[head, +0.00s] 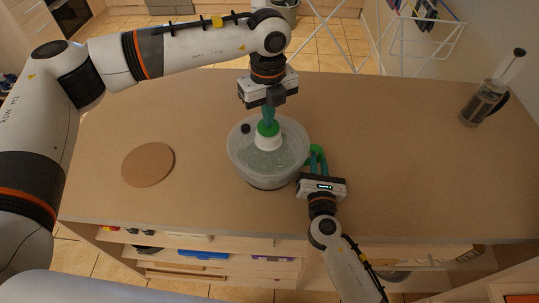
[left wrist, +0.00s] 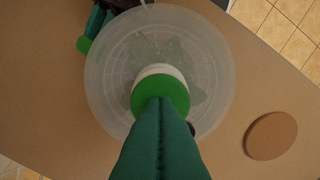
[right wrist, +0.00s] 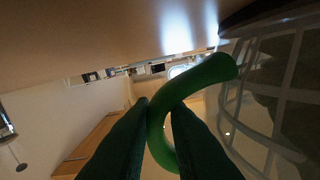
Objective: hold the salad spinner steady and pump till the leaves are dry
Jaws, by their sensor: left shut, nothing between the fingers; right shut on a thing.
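The salad spinner (head: 250,168) stands upright on the table, a translucent bowl and lid with a white collar and a green pump knob (head: 268,128) on top. Pale green leaf shapes (left wrist: 191,75) show dimly through the lid in the left wrist view; how wet they are I cannot tell. My left gripper (head: 268,116) is shut and empty, pointing down with its fingertips at the knob's top. My right gripper (head: 315,174) is shut on the green side handle (head: 320,154), at the bowl's right. The handle also curves between the fingers in the right wrist view (right wrist: 205,73).
A round brown board (head: 148,164) lies left of the spinner. A French press (head: 484,103) stands at the far right. A small dark knob (head: 245,128) sits at the lid's left edge.

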